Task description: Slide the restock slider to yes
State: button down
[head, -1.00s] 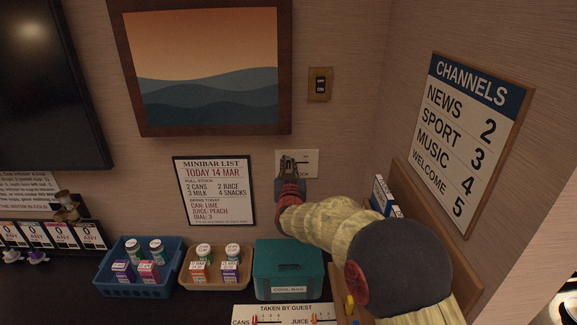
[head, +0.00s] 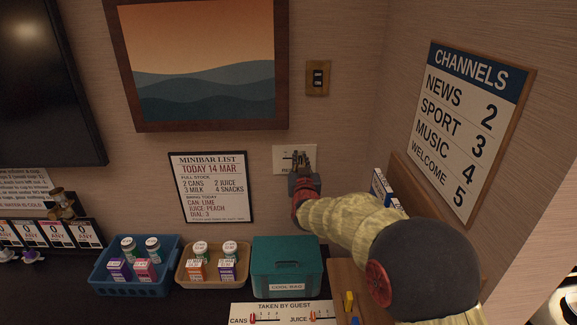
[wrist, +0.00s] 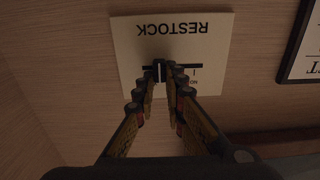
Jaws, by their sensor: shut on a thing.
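The cream restock plate (head: 279,166) is on the back wall, right of the minibar list. It shows upside down in the wrist view (wrist: 207,50), with the word RESTOCK and a dark slot. The small slider knob (wrist: 159,69) is between my fingertips, toward the left part of the slot in that view, which is the right side in the head view. My gripper (head: 299,156) is shut on the knob; its fingers (wrist: 161,76) cover part of the slot. A tiny label shows by the slot's other end, too small to read surely; any label by the knob is hidden.
The minibar list (head: 211,188) hangs left of the plate, a switch (head: 317,78) above right. Below are a teal cool bag (head: 288,268), a tan tray (head: 214,282) and a blue basket (head: 131,289). The channels sign (head: 468,125) is on the right wall.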

jog(key=shift+d, duration=0.75)
jog(key=c, duration=1.8)
grip_release()
jog(key=shift+d, duration=0.15)
jog(key=shift+c, duration=0.2)
jog(key=s, duration=1.2)
